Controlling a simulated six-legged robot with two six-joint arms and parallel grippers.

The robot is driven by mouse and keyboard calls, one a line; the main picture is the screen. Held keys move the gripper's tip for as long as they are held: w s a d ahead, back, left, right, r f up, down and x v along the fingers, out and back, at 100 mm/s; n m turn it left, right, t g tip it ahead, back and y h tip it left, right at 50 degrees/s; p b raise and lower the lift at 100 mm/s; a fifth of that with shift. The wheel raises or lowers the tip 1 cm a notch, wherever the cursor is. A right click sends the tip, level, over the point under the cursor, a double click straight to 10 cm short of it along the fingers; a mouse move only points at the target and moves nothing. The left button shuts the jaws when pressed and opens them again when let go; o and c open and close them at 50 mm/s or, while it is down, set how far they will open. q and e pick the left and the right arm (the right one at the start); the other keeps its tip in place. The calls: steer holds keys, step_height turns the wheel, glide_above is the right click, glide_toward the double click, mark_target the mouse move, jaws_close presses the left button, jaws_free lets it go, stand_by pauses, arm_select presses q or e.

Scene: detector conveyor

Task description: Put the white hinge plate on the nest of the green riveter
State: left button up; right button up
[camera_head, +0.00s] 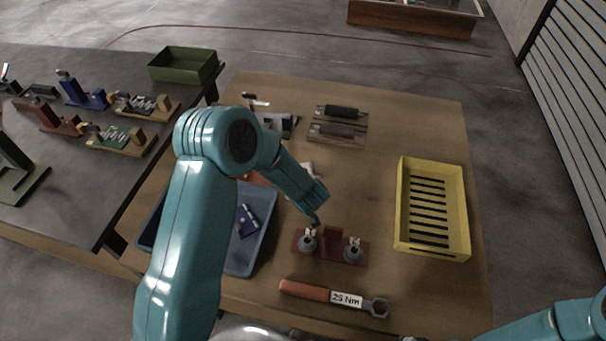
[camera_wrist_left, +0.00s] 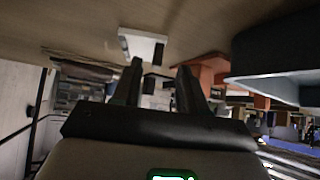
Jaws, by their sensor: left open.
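A white piece, probably the hinge plate (camera_head: 308,167), lies on the wooden table, partly hidden behind my left arm. In the left wrist view a white flat plate (camera_wrist_left: 143,45) lies just beyond the fingertips, apart from them. My left gripper (camera_head: 315,221) is low over the table near the red-brown fixture; its two fingers (camera_wrist_left: 160,78) are apart with nothing between them. A dark green device (camera_head: 18,180), perhaps the riveter, stands cut off at the left edge on the grey table; its nest cannot be made out. My right gripper is out of view; only my right arm shows, lower right.
A blue tray (camera_head: 265,200) holds a dark blue part. A red-brown fixture (camera_head: 331,236) with two grey knobs, a wrench (camera_head: 335,297) and a yellow slotted crate (camera_head: 461,215) stand on the wooden table. A green bin (camera_head: 184,72) and several small fixtures stand on the grey table.

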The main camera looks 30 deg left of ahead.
arm_select(q)
steer(key=x, duration=0.3)
steer(key=shift+w+d, duration=0.15)
jaws_close()
steer(key=shift+r, duration=0.1)
